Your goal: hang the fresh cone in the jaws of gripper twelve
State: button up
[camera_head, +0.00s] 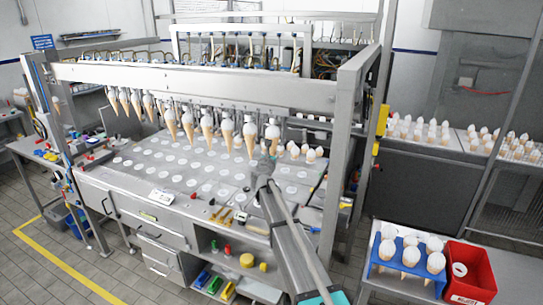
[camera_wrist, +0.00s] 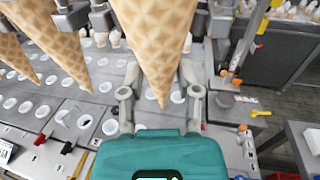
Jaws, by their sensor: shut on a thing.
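A row of waffle cones with white tops hangs tip-down from the machine's jaws along the front beam, one of them a hanging cone (camera_head: 227,130) near the right end. My gripper (camera_head: 266,160) is at the right end of this row, shut on the fresh cone (camera_head: 272,135). In the wrist view the fresh cone (camera_wrist: 155,45) points tip-down between my two fingers, its top out of frame. A neighbouring cone (camera_wrist: 62,45) hangs to its left. Whether a machine jaw touches the fresh cone cannot be told.
The machine's right post (camera_head: 342,150) stands close to my arm. White discs dot the machine's deck below.

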jog(key=shift+w+d, duration=0.25)
jog(key=shift+w, duration=0.4)
jog(key=shift+f+b, duration=0.45)
dwell(1.6)
dwell(0.4)
jog(key=o, duration=0.9)
jog(key=shift+o, duration=1.1)
jog(key=shift+s+a, duration=0.1)
jog(key=shift+s, duration=0.1)
jog(key=s+a, duration=0.3)
jog(key=s, duration=0.5)
